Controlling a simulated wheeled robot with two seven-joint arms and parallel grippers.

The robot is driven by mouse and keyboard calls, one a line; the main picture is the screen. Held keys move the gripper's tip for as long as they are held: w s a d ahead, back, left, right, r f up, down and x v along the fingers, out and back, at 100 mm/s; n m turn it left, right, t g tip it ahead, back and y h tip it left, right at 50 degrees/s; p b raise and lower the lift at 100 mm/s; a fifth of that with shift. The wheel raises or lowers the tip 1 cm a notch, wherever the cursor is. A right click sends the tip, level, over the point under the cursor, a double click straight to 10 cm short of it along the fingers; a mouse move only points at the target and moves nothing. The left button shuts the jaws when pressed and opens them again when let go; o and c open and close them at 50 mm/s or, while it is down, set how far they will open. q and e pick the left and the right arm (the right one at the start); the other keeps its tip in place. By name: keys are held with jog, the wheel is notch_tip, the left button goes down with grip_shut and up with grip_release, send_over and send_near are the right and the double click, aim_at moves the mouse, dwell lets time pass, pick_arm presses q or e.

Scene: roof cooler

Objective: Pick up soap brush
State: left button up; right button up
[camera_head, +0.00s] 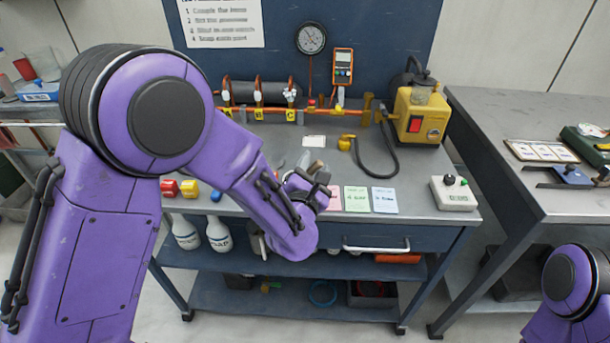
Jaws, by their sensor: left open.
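My left arm comes in from the left and reaches over the workbench (410,165). Its gripper (318,178) is at the bench's front part, just left of the coloured cards, and is open. A small brownish-grey piece (316,167) shows right behind the gripper; it may be the soap brush, but it is too small and too covered to tell. I cannot tell whether the gripper touches it. Two white bottles (218,235), at least one with soap lettering, stand on the shelf below. My right arm shows only at the lower right corner; its gripper is out of view.
A pink, a green (356,199) and a blue card (384,200) lie by the front edge. A yellow pump (420,115) with a black hose and a pipe manifold (320,115) stand behind. A white box (453,193) is at right. A second bench (510,110) adjoins.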

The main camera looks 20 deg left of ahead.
pick_arm(q)
grip_shut()
jog(key=shift+d+r, duration=0.1)
jog(key=shift+r, duration=0.05)
